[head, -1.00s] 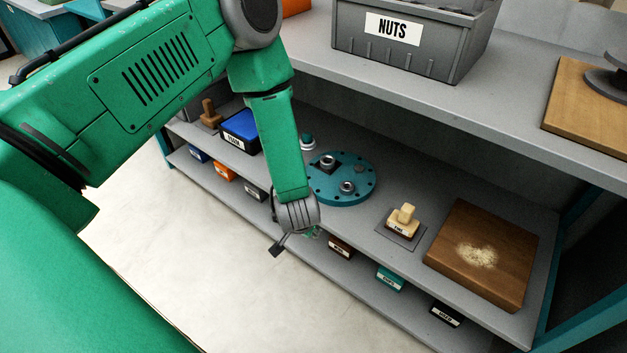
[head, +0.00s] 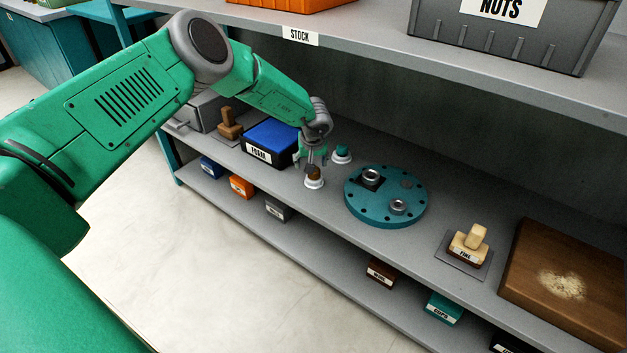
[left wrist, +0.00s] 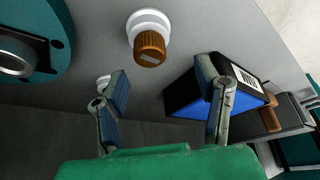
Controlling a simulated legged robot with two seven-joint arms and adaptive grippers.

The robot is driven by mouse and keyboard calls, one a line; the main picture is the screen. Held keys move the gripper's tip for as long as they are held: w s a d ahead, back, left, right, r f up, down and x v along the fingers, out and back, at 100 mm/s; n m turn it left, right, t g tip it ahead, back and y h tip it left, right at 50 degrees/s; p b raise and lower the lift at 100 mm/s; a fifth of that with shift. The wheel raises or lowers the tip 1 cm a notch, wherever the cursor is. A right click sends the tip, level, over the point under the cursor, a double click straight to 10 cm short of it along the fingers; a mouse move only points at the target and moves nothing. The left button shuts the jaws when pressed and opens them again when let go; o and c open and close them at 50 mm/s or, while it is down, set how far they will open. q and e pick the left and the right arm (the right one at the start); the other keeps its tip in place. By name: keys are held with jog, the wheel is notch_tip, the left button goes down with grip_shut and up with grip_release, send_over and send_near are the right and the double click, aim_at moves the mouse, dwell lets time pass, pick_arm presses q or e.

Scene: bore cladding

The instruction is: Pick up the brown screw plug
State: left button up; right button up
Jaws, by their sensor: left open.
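The brown screw plug (head: 314,173) sits in a white ring-shaped holder (head: 314,184) on the middle shelf. In the left wrist view the plug (left wrist: 150,47) has a ribbed brown side and stands in its white holder (left wrist: 148,20). My left gripper (head: 315,160) is just above the plug in the head view. In the left wrist view its two fingers (left wrist: 162,88) are spread apart and empty, and the plug shows beyond the tips, between them. My right gripper is not in view.
A teal-topped plug (head: 342,151) stands close behind right. A FOAM box with blue top (head: 270,140) is close on the left. A teal flange disc (head: 385,195) lies to the right. The upper shelf edge (head: 300,36) overhangs behind.

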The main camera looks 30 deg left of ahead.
aim_at(316, 170)
pick_arm(q)
jog(key=shift+w+a+f, duration=0.1)
jog(key=shift+a+f, duration=0.15)
jog(key=shift+f, duration=0.25)
jog(key=shift+w+f, duration=0.1)
jog(key=shift+f, duration=0.15)
jog(key=f+b, duration=0.1)
jog(key=w+f+b, duration=0.1)
jog(key=d+f+b, duration=0.1)
jog(key=shift+w+f, duration=0.25)
jog(key=shift+f, duration=0.05)
jog(key=shift+w+a+f+b, duration=0.1)
jog(key=shift+b, duration=0.2)
jog(key=shift+a+f, duration=0.2)
jog(key=shift+a, duration=0.35)
jog(key=shift+c, duration=0.3)
jog(key=c, duration=0.7)
jog(key=shift+d, duration=0.15)
jog(key=shift+c, duration=1.2)
jog(key=shift+d, duration=0.25)
jog(key=shift+r, duration=0.15)
jog(key=c, duration=0.3)
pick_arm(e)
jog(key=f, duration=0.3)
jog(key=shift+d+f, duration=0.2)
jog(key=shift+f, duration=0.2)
